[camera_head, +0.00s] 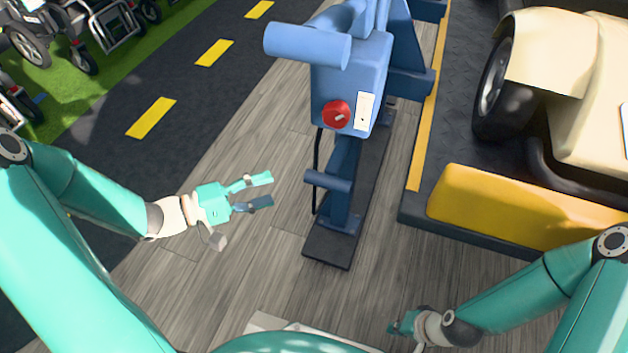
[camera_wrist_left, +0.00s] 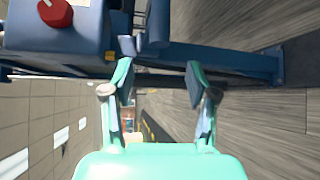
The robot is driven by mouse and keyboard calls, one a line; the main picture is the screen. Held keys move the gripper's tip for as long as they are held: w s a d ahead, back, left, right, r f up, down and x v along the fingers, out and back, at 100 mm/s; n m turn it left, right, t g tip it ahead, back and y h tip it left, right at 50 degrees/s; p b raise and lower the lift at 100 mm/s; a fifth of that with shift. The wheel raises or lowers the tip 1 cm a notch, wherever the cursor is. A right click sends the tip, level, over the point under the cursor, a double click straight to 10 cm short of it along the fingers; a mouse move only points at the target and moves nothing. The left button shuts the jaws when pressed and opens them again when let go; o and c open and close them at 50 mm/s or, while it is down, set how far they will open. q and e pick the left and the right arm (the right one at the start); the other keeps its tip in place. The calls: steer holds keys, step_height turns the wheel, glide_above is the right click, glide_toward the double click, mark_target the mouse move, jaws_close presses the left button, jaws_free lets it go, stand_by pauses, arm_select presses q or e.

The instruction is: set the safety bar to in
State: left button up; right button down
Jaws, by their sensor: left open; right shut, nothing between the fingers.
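A blue machine (camera_head: 335,80) stands upright on a dark base strip at the centre of the head view. It has a red knob (camera_head: 335,115), a white plate (camera_head: 364,111), a thick light-blue cylinder (camera_head: 305,45) at its upper left and a short blue horizontal bar (camera_head: 328,182) lower down. I cannot tell which part is the safety bar. My left gripper (camera_head: 268,190) is open and empty, left of the short bar and apart from it. The left wrist view shows its open fingers (camera_wrist_left: 158,78), the red knob (camera_wrist_left: 55,13) and the blue post (camera_wrist_left: 235,62). My right gripper (camera_head: 396,328) is shut and empty at lower right.
A dark platform (camera_head: 450,125) with a yellow edge stripe carries a cream vehicle (camera_head: 560,60) and a yellow bumper (camera_head: 520,210) at right. Scooters or wheelchairs (camera_head: 95,25) stand on green ground at upper left. Grey plank floor (camera_head: 245,140) is clear around my left gripper.

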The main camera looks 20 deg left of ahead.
mark_target(313, 178)
arm_select(q)
steer(key=b+x, duration=0.3)
steer(key=x, duration=0.7)
steer(key=shift+f+b, duration=0.15)
steer(key=shift+b, duration=0.15)
steer(key=shift+w+d, duration=0.5)
steer(key=shift+w, duration=0.05)
steer(key=shift+c, duration=0.2)
jaws_close()
